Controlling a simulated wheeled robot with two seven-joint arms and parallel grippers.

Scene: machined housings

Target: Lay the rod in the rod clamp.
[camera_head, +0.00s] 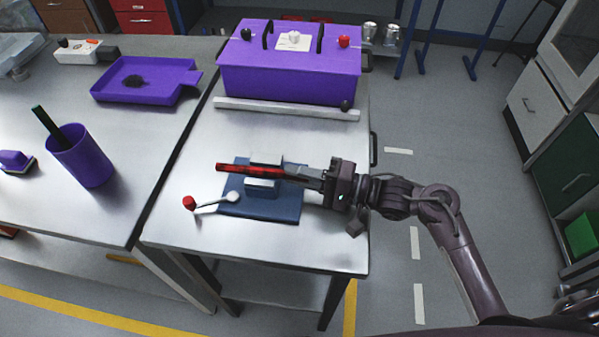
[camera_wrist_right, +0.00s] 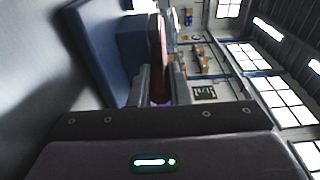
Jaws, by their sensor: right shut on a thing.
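The red rod (camera_head: 236,168) is held near its right end by my right gripper (camera_head: 298,172), which is shut on it. The rod lies roughly level across the rod clamp, its free end pointing left. The rod clamp has a blue base plate (camera_head: 262,206) and grey-topped jaw blocks (camera_head: 261,184), one on each side of the rod as seen from the head. I cannot tell whether the rod rests in the clamp or is just above it. The right wrist view shows the rod (camera_wrist_right: 156,45) between the fingers, beside the blue clamp (camera_wrist_right: 88,40). My left gripper is not in view.
A lever with a red knob (camera_head: 190,203) sticks out left of the clamp. A purple box (camera_head: 290,80) stands behind, with a pale bar (camera_head: 285,108) before it. A purple cup (camera_head: 82,160) and purple tray (camera_head: 150,92) are on the left table. The tabletop around the clamp is clear.

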